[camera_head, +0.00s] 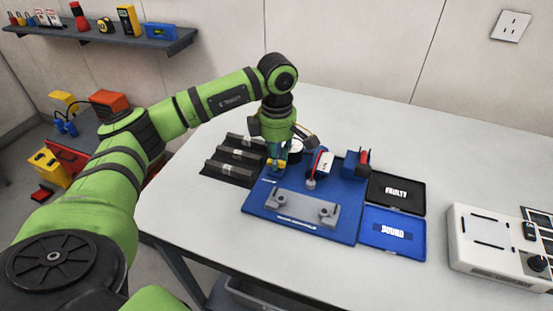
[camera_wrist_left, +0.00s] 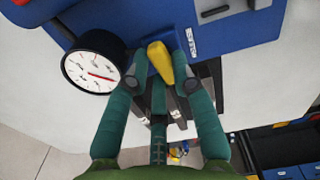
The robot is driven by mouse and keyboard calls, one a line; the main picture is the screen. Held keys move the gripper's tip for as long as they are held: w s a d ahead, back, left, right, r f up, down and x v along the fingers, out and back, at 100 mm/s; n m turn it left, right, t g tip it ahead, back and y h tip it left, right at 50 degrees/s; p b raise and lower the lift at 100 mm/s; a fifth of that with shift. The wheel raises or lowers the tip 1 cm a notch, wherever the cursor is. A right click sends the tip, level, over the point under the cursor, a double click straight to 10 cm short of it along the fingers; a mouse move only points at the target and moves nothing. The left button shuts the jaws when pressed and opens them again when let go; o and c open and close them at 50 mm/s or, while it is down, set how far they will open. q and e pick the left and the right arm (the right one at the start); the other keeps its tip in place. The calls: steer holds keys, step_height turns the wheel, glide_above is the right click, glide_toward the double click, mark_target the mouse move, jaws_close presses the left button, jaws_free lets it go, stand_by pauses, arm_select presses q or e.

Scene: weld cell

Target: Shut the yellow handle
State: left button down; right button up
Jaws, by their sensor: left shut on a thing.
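The yellow handle (camera_wrist_left: 160,62) shows in the left wrist view, in front of the blue panel and to the right of a round white dial gauge (camera_wrist_left: 93,66). In the head view my left gripper (camera_head: 277,160) points down at the back left of the blue board (camera_head: 262,200). There the handle is a small yellow patch (camera_head: 272,163), mostly hidden by the fingers. The gauge is partly behind my gripper. My right gripper is in neither view.
A grey bracket (camera_head: 300,207) lies on the blue board's front. A red-and-white piece (camera_head: 321,163) and a blue-and-red clamp (camera_head: 356,164) stand behind it. Black FAULTY (camera_head: 410,205) and blue SOUND (camera_head: 393,241) trays lie right. Dark grooved blocks (camera_head: 228,170) lie left. The table behind is clear.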

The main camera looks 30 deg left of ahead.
arm_select(q)
steer(key=shift+m, duration=0.7)
steer(key=shift+b, duration=0.3)
steer(key=c, duration=1)
jaws_free()
steer(key=shift+c, duration=0.2)
step_height(320, 180, up, 12)
